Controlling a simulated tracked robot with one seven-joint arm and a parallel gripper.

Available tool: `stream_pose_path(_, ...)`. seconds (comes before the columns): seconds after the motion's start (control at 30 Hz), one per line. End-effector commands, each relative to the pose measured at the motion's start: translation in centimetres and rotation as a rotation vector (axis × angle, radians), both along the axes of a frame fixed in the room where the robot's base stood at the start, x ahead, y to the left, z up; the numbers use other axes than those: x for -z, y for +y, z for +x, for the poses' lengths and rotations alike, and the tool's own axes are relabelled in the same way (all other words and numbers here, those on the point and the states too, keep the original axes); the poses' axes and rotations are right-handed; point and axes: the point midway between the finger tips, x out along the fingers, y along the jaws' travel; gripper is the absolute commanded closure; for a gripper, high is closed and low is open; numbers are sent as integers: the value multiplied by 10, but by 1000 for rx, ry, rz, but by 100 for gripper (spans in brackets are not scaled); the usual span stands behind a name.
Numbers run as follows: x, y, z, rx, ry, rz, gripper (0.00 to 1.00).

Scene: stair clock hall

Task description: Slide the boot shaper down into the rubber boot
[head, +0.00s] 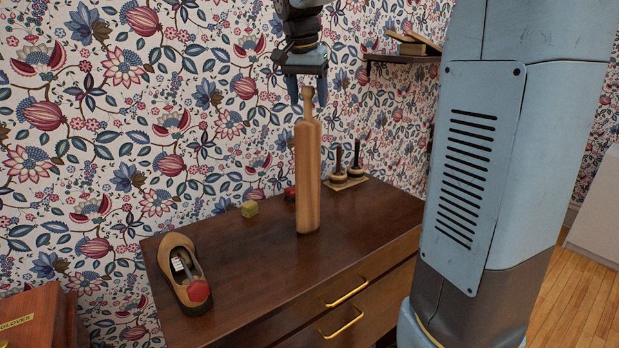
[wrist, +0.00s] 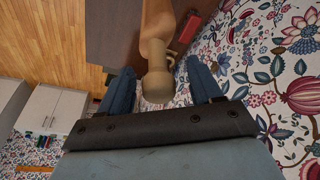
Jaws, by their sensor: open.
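The boot shaper (head: 307,180), a tall wooden form with a narrow neck and knob, stands upright on the dark dresser in the head view. My gripper (head: 308,98) is above it, pointing down and open, its fingers on either side of the knob at the top. In the wrist view the shaper's knob (wrist: 157,88) shows between the two blue open fingers, with a visible gap to each. No rubber boot can be made out in either view.
The dresser (head: 240,285) also holds a tan shoe (head: 177,262) with a red-knobbed insert, a yellow block (head: 250,209), a red item (head: 290,194) and a stand with two dark handles (head: 347,180). A wall shelf (head: 405,58) is behind right; a brown box (head: 35,318) is lower left.

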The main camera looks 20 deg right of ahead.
Motion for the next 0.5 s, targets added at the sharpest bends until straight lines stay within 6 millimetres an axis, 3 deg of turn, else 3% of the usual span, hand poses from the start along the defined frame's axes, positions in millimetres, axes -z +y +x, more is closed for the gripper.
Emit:
stream_pose_path(0.13, 14, -2, 3, 0, 0, 0, 36)
stream_pose_path(0.43, 17, -3, 4, -1, -1, 0, 36)
stream_pose_path(0.5, 17, -2, 4, -1, -1, 0, 42)
